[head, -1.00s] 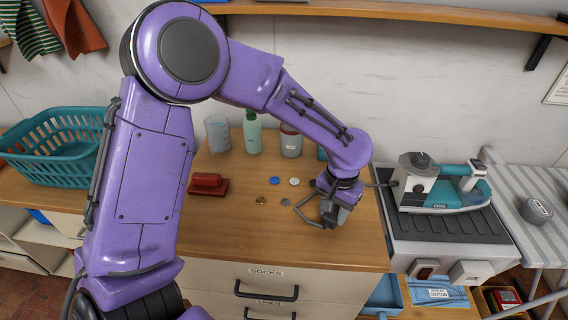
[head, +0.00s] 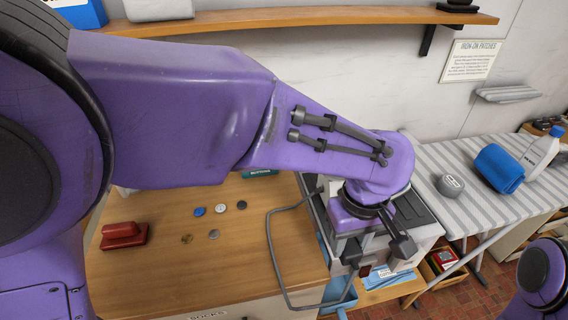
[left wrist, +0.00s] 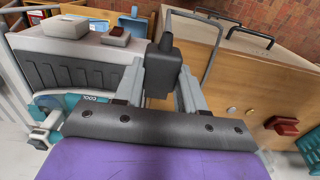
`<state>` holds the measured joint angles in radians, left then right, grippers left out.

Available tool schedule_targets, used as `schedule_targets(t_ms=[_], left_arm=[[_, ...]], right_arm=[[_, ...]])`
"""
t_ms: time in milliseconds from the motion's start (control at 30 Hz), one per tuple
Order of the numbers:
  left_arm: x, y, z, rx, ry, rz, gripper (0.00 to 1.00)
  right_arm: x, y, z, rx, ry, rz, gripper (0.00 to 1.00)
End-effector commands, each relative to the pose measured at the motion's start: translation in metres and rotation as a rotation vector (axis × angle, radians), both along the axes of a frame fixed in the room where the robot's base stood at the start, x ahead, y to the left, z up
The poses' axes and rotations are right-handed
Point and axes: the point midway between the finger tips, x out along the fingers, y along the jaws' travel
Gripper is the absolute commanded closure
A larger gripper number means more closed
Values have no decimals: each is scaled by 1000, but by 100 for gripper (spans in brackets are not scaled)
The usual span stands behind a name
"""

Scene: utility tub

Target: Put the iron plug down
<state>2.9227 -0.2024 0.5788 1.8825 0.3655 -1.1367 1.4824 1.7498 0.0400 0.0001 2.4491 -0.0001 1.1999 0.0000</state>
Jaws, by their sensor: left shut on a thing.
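My left gripper (head: 374,252) is in front of the ironing station, near its front edge. In the left wrist view, the gripper (left wrist: 161,82) is shut on the dark iron plug (left wrist: 164,62), which stands between the two grey fingers. A grey cord (head: 270,240) loops over the wooden counter's right edge and hangs down in the head view. In the head view, my arm hides most of the iron. My right gripper is out of view.
The wooden counter (head: 240,260) holds several buttons (head: 221,209) and a red brush-like thing (head: 123,235); much of it is bare. The striped ironing board (head: 455,205) at right carries a grey round thing (head: 450,185), a blue roll (head: 498,168) and a white bottle (head: 541,152).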

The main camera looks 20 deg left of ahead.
Motion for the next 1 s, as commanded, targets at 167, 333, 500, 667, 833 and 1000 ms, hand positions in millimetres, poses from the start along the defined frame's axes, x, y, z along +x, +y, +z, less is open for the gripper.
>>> schedule_targets(t_ms=[167,333,500,667,833,1000], left_arm=[[19,38,-19,-1,5,2,96],[42,83,-42,-1,5,1,96],[54,107,-78,0,4,-2,96],[61,118,-94,-1,1,-2,96],[62,122,-121,1,3,-3,96],[63,122,-129,0,-1,-2,96]], right_arm=[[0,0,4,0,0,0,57],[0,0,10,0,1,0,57],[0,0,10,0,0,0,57],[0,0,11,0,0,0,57],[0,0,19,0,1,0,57],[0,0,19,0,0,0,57]])
